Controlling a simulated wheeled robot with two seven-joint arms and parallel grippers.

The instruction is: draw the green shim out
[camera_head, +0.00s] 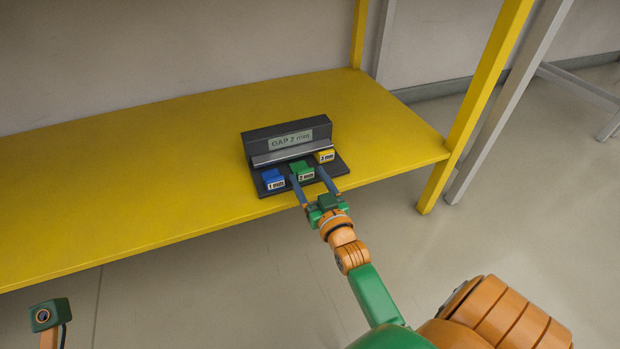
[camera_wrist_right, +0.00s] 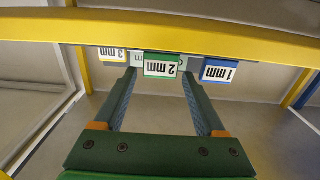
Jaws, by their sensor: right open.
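The green shim (camera_head: 302,170), labelled 2 mm, sits in the middle of a dark grey holder (camera_head: 254,150). The holder's plate reads GAP 2 mm. In the right wrist view the green shim (camera_wrist_right: 162,66) appears upside down between my right fingers. My right gripper (camera_head: 307,174) is open. Its two fingers reach in on either side of the green shim, with space visible at the sides. My left gripper's jaws do not show; only a piece of my left arm appears at the lower left.
The blue 1 mm shim (camera_head: 273,179) sits left of the green one, and the yellow 3 mm shim (camera_head: 325,156) sits right, both close to my fingers. The holder stands near the front edge of a yellow shelf (camera_head: 120,170). The shelf left of it is clear. A yellow post (camera_head: 486,100) rises at the right.

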